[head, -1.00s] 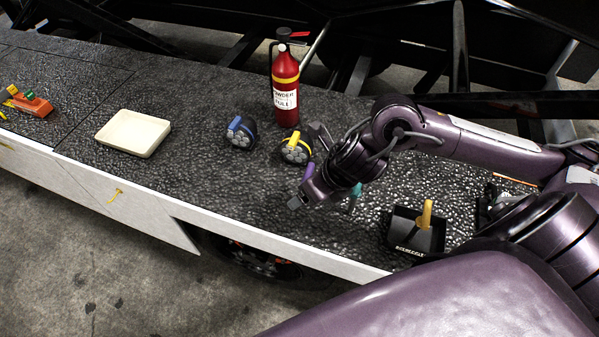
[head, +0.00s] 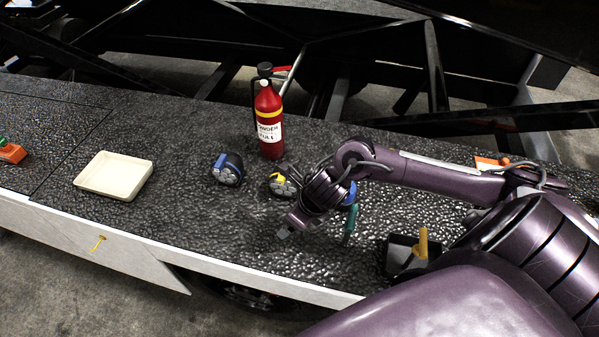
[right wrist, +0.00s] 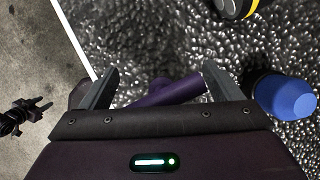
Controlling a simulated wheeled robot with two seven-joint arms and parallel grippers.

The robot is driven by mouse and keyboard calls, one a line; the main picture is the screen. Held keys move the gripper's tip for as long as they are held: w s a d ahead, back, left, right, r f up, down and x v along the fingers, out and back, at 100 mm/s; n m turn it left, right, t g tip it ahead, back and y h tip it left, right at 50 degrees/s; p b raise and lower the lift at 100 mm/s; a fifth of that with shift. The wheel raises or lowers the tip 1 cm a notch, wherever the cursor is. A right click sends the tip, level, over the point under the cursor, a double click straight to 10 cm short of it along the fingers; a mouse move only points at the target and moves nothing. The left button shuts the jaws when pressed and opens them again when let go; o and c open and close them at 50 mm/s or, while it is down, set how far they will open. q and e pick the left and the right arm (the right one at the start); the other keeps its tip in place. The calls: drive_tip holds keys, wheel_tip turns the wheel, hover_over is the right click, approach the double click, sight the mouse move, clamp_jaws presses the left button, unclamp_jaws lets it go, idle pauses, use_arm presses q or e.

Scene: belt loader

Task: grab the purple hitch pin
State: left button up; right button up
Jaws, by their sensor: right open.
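The purple hitch pin (right wrist: 165,92) lies on the dark textured deck in the right wrist view. It is a purple rod, and its left end runs into a dark part that is partly hidden by my gripper. My right gripper (right wrist: 160,67) is open, with one finger on each side of the rod. Whether the fingers touch it cannot be told. In the head view my right gripper (head: 287,205) is low over the deck, in front of the yellow-and-black round lamp (head: 283,182). I cannot make out the pin there.
A blue-capped item (right wrist: 290,97) stands close beside the right finger. A red extinguisher (head: 269,120) and a blue-handled lamp (head: 228,169) stand behind. A black tray with a yellow handle (head: 422,243) is to the right. The deck around the cream tray (head: 114,176) is clear.

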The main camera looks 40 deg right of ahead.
drive_tip(key=shift+s+r, duration=0.1)
drive_tip(key=shift+s, duration=0.05)
drive_tip(key=shift+c, duration=1.4)
drive_tip(key=c, duration=1)
clamp_jaws()
use_arm(q)
drive_tip(key=shift+w, duration=0.15)
